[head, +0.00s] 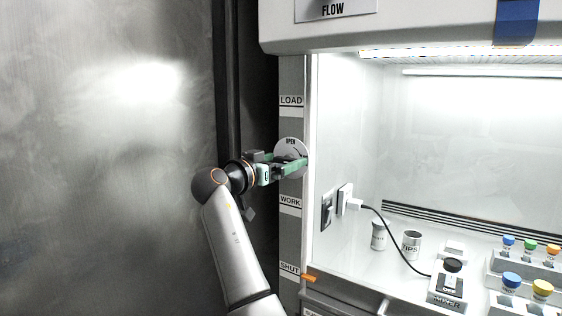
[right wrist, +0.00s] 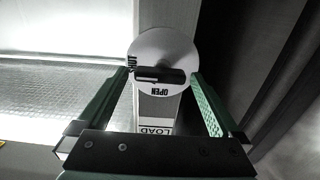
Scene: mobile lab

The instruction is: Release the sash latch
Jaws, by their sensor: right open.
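The sash latch is a round white plate (head: 290,146) marked OPEN on the grey frame post. In the right wrist view the plate (right wrist: 152,50) appears upside down, with a dark bar handle (right wrist: 160,76) across it. My right gripper (head: 298,162) is at the latch in the head view, its green fingers pointing at the post and covering the plate's lower part. In the right wrist view the open fingers (right wrist: 160,80) stand either side of the handle, with a visible gap at each end. My left gripper is not in view.
The post carries LOAD (head: 291,101), WORK (head: 290,203) and SHUT (head: 289,269) labels. An orange marker (head: 309,278) sits near SHUT. Inside the lit cabinet are a plugged-in black cable (head: 387,227), a mixer (head: 447,285), cups and capped vials. A bare grey wall (head: 100,170) fills the left.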

